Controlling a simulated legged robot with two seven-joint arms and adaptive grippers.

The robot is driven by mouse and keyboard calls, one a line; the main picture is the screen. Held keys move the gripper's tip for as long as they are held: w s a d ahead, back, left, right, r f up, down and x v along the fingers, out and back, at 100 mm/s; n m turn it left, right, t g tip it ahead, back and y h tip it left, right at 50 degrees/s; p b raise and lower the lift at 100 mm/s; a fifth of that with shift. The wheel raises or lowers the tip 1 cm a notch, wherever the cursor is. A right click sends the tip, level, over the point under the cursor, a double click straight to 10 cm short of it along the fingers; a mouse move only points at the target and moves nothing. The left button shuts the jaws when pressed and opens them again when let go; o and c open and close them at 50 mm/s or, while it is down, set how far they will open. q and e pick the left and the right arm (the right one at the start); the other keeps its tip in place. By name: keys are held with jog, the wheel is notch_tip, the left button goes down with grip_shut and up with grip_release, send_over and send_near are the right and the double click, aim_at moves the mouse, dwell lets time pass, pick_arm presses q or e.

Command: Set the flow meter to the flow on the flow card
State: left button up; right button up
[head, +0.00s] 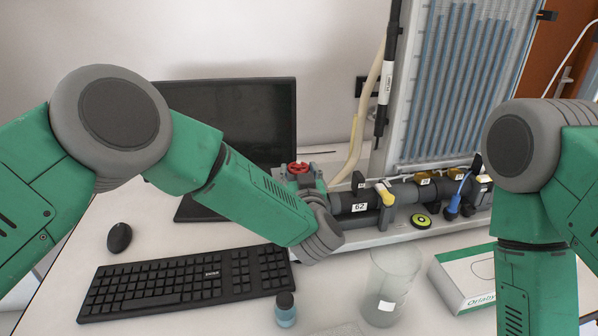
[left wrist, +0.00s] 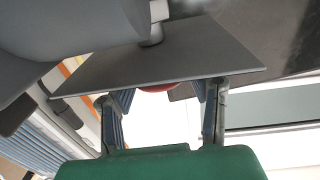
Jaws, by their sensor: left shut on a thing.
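A red valve handwheel (head: 299,168) stands at the left end of the dark pipe, in front of the monitor. My left gripper (head: 298,177) is shut on the red handwheel, mostly hidden behind my forearm. In the left wrist view its two fingers (left wrist: 160,92) reach to the red wheel (left wrist: 157,88), partly hidden by a grey plate. A slim upright black tube with a white label (head: 386,82) stands left of the manometer board; it may be the flow meter, and its reading is too small to tell. A white tag reading 62 (head: 360,207) is on the pipe. I cannot identify the flow card. My right gripper is out of view.
A manometer board (head: 460,75) with blue columns stands behind the pipe. A yellow-handled valve (head: 385,194), clear beaker (head: 391,285), blue bottle (head: 286,310), white-green box (head: 468,278), keyboard (head: 187,282), mouse (head: 119,238) and monitor (head: 235,115) crowd the desk.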

pick_arm(q)
jog(key=o, duration=1.1)
jog(key=shift+w+r, duration=0.15)
jog(key=shift+r, duration=0.1)
jog(key=shift+o, duration=0.2)
jog(key=shift+d+f, duration=0.1)
jog(key=shift+f, duration=0.05)
jog(key=shift+d, duration=0.1)
jog(key=s+d, duration=0.1)
jog(key=s, duration=1)
jog(key=shift+s+d, duration=0.3)
jog(key=shift+s, duration=0.05)
jog(key=shift+f, duration=0.15)
